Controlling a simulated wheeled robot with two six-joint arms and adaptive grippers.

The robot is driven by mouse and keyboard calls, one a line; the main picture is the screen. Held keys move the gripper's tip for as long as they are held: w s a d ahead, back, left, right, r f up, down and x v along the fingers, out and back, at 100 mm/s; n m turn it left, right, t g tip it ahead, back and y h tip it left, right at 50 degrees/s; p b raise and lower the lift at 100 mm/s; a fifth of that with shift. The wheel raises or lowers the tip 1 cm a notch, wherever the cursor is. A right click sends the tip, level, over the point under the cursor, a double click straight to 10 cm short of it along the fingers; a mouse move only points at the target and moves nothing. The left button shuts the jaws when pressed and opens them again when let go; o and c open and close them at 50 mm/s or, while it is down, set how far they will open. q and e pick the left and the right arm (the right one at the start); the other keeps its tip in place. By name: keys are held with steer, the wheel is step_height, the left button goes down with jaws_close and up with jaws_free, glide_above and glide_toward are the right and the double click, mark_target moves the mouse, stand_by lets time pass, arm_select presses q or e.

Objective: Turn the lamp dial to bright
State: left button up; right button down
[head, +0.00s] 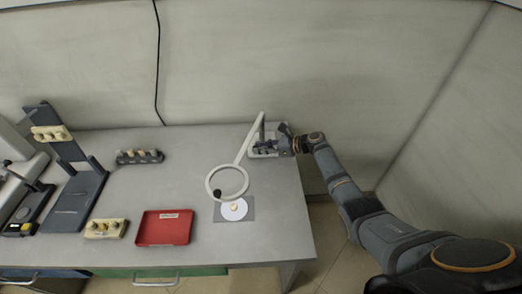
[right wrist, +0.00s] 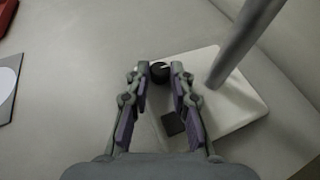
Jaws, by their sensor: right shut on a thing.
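The ring lamp (head: 227,183) is white, with a slanting arm rising from a flat pale base at the table's back right. In the right wrist view the base (right wrist: 236,103) carries a round black dial (right wrist: 160,73) near its edge, with a small light mark, and a dark square (right wrist: 173,124). My right gripper (head: 278,144) reaches the base from the right. In its wrist view my right gripper (right wrist: 159,70) is shut on the dial, one finger each side. The dial's setting cannot be read. My left gripper is not in view.
The lamp post (right wrist: 240,45) rises close to the right of my fingers. A white disc (head: 234,210) lies on a grey mat below the ring. A red tray (head: 165,228), a cream rack (head: 105,229) and a dark rack (head: 140,157) stand to the left. The wall is close behind.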

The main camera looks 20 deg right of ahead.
stand_by(0.3)
steer(key=c, duration=1.2)
jaws_free()
steer(key=shift+o, duration=0.2)
steer(key=v, duration=1.2)
steer(key=shift+w+r, duration=0.1)
